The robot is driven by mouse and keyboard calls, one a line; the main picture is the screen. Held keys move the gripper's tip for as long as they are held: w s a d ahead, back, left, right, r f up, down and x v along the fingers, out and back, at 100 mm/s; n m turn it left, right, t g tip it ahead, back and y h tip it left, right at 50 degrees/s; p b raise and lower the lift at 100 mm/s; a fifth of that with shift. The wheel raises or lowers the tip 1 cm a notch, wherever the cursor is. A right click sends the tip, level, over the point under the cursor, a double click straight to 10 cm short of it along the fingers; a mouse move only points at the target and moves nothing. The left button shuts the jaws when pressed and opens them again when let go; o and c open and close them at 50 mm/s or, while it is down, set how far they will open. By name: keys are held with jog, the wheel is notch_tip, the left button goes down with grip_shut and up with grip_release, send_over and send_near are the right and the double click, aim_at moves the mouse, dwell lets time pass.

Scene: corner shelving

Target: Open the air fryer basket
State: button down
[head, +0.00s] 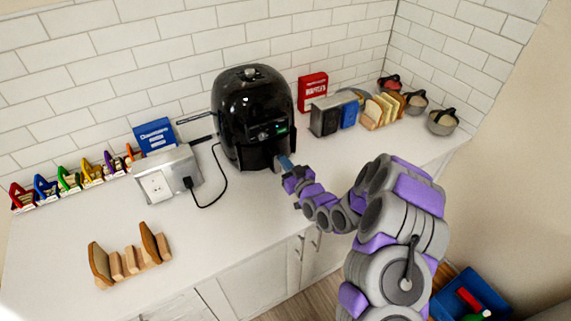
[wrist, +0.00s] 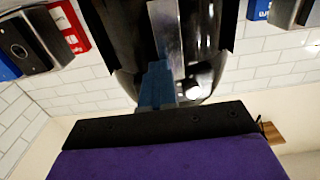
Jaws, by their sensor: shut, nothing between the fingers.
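The black air fryer (head: 254,118) stands on the white counter against the tiled wall. Its basket (head: 246,156) is the lower front part and looks pushed in. My gripper (head: 285,162) is at the lower right of the fryer's front, with its blue fingers shut and nothing held. In the wrist view the fingers (wrist: 158,84) point at the glossy dark fryer body (wrist: 208,40), in front of a grey strip (wrist: 166,35) that may be the basket handle. I cannot tell whether the fingers touch it. My fingers hide part of this area.
A grey socket box (head: 166,178) with a black cord is left of the fryer. A red box (head: 312,92), a toaster (head: 333,113), bread slices and several bowls stand to the right. A wooden toast rack (head: 130,256) is at front left. The counter's middle is clear.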

jog(key=c, duration=1.8)
grip_release()
jog(key=shift+a, duration=0.15)
jog(key=o, duration=0.6)
jog(key=shift+s+a, duration=0.1)
jog(key=shift+s, duration=0.05)
jog(key=o, duration=0.4)
jog(key=shift+w+d+f, duration=0.1)
jog(key=shift+w+d, duration=0.1)
jog(key=shift+c, duration=0.2)
jog(key=shift+a, duration=0.2)
jog(key=shift+s, duration=0.1)
jog(key=p+v, duration=0.5)
jog(key=v, duration=1.2)
jog(key=shift+d, duration=0.2)
jog(key=shift+f, duration=0.1)
